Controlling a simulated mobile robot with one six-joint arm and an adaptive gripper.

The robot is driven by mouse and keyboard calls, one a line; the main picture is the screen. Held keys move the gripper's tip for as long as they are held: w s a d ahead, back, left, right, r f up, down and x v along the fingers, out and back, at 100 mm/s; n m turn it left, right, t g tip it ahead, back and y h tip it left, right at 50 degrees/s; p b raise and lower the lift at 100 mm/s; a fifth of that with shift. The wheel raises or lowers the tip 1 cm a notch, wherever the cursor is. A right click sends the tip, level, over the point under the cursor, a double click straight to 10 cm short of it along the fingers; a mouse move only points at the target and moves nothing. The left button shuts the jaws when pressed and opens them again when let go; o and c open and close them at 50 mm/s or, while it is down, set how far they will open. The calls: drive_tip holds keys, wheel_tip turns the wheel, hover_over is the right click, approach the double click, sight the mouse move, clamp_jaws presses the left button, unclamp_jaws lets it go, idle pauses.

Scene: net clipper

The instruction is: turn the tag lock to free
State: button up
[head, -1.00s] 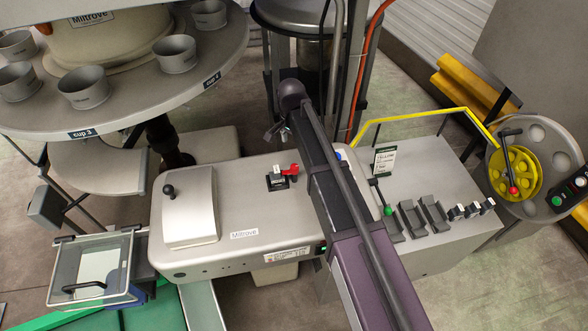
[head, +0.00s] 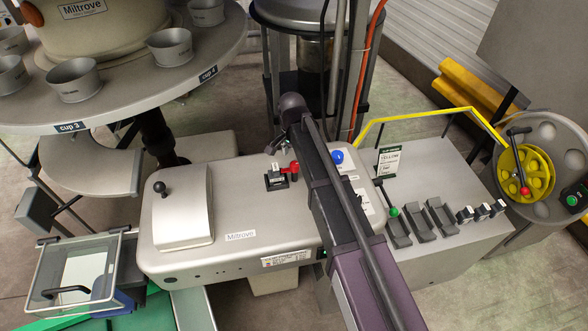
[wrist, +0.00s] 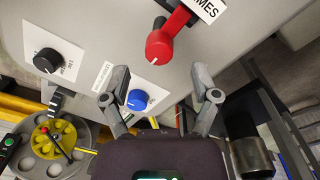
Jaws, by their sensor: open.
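A red lever (head: 294,167) stands on a black base (head: 276,180) with a small white tag on the grey console. I take it for the tag lock, but cannot read a lock name. In the wrist view the red lever (wrist: 166,45) points down from the upper right, beside a white tag ending in "MES" (wrist: 208,8). My gripper (wrist: 158,87) is open and empty, its fingertips apart below the lever's round end. In the head view my gripper (head: 278,146) shows small and dark behind the lever, partly hidden by my arm.
A blue button (wrist: 138,100) lies near the left fingertip in the wrist view; it also shows in the head view (head: 338,157). A black knob (wrist: 47,60) sits on a white plate. A green-tipped lever (head: 393,211) and several switches stand right. The turntable (head: 130,112) bears cups.

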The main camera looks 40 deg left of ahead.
sight(294, 164)
drive_tip(key=shift+f+b, duration=1.95)
drive_tip(key=shift+f, duration=0.3)
drive_tip(key=shift+d, duration=0.15)
clamp_jaws()
